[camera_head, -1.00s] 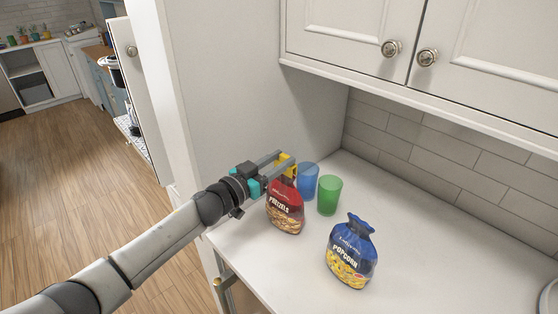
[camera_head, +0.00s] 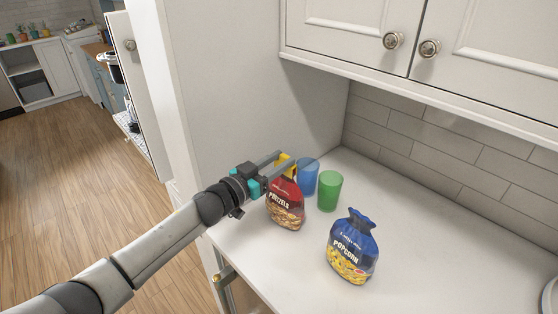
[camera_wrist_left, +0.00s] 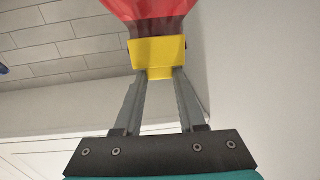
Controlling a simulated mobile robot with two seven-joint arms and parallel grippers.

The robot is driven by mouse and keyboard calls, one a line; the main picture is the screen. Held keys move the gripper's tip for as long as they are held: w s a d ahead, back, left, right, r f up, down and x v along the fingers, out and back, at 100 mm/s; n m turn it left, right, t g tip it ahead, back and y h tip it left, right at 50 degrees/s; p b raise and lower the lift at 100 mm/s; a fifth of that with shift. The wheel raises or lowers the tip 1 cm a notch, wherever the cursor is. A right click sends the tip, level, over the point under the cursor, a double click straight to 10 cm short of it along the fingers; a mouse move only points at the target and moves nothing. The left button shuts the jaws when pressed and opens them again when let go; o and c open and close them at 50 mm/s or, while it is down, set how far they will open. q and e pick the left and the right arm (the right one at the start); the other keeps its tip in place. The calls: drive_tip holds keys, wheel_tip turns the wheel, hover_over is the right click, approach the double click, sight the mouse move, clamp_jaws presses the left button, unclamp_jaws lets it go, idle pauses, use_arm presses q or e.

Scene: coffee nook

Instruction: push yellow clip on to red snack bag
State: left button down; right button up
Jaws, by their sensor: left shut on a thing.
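The red snack bag (camera_head: 285,205), labelled pretzels, stands upright on the counter at the left. My left gripper (camera_head: 281,160) is at its top, shut on the yellow clip (camera_head: 289,167). In the left wrist view the fingers of my left gripper (camera_wrist_left: 160,78) hold the yellow clip (camera_wrist_left: 158,55) between them. The clip lies across the dark gathered neck of the red bag (camera_wrist_left: 152,10). Whether the clip is fully seated on the neck cannot be told. My right gripper is not in view.
A blue cup (camera_head: 308,178) stands just behind the red bag, with a green cup (camera_head: 329,190) right of it. A blue popcorn bag (camera_head: 352,247) stands at the front. A side panel rises at the left; the right counter is mostly clear.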

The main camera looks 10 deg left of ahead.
use_arm(q)
drive_tip(key=shift+c, duration=2.1)
unclamp_jaws()
drive_tip(key=v, duration=1.5)
drive_tip(key=shift+s+b, duration=0.15)
drive_tip(key=shift+b, duration=0.2)
